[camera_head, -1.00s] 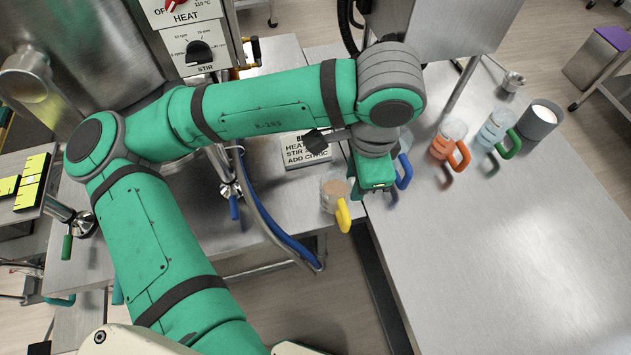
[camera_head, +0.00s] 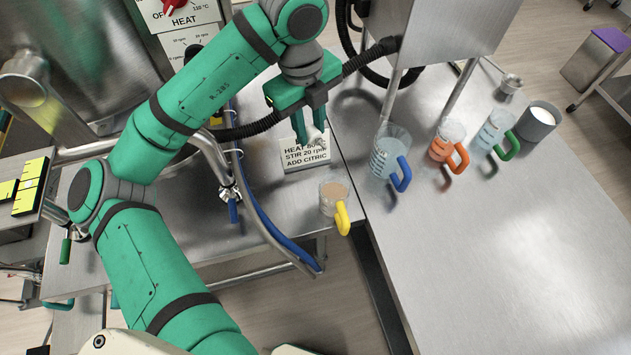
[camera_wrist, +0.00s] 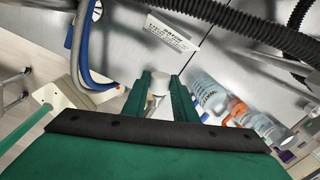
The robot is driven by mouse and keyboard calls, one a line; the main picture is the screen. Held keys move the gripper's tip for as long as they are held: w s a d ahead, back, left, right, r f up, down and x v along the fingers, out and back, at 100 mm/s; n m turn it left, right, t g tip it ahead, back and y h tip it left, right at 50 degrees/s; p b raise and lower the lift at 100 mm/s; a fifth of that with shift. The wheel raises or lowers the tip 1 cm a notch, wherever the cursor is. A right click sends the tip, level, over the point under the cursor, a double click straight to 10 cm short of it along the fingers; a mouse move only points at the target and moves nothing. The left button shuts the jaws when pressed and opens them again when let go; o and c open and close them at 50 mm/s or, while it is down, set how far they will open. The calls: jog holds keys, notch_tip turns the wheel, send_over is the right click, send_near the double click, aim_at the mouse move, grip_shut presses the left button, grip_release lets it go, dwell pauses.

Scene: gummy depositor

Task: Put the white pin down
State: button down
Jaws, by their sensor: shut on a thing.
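My gripper (camera_head: 312,128) hangs in front of the printed sign at the back of the left steel table. In the wrist view, my gripper (camera_wrist: 160,84) is shut on a short white piece, the white pin (camera_wrist: 159,82), which shows between the two green fingers. Its lower part is hard to make out, and the fingers largely hide it in the head view. I cannot tell whether the pin touches anything below it.
The sign (camera_head: 304,154) stands near my fingers. A yellow-handled beaker (camera_head: 334,195) stands at the table edge. Blue-handled (camera_head: 386,157), orange-handled (camera_head: 447,142) and green-handled (camera_head: 492,134) jugs stand right, beside a grey cup (camera_head: 536,127). The right table's front is clear.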

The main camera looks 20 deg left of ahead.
send_over(312, 181)
jog(key=f, duration=1.3)
jog(key=shift+s+a, duration=0.1)
jog(key=shift+s, duration=0.15)
jog(key=shift+w+f, duration=0.2)
jog(key=shift+f, duration=2.1)
jog(key=shift+f, duration=0.1)
jog(key=c, duration=1.6)
grip_release()
jog(key=shift+o, duration=0.8)
jog(key=shift+s, duration=0.1)
jog(key=shift+r, duration=0.35)
notch_tip(312, 181, up, 12)
jog(key=shift+s+a+f, duration=0.2)
jog(key=shift+s+f, duration=0.05)
jog(key=shift+s, duration=0.15)
